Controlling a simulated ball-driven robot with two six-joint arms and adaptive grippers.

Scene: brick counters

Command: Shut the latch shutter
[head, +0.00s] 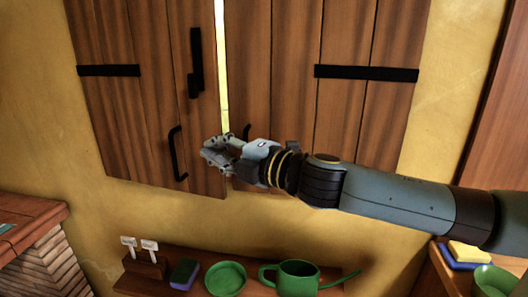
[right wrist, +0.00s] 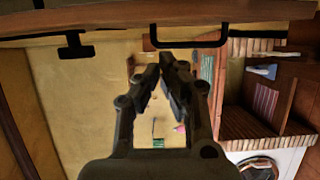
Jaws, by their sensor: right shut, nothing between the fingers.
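The wooden shutter has a left leaf (head: 150,120) and a right leaf (head: 345,110), with a narrow bright gap between them. A black latch (head: 196,62) is on the left leaf near the gap. The left leaf has a black pull handle (head: 175,153). A second black handle (head: 246,131) on the right leaf is partly hidden behind my right gripper. My right gripper (head: 208,153) is shut and empty, in front of the left leaf's lower inner edge; contact cannot be told. In the right wrist view its fingers (right wrist: 161,66) point below a black handle (right wrist: 188,43). My left gripper is out of view.
Below the shutter, a wooden shelf (head: 225,289) holds a green bowl (head: 225,278), a green watering can (head: 298,276) and a sponge (head: 184,273). A brick counter (head: 40,255) stands at lower left. Another counter with sponges (head: 468,252) is at lower right.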

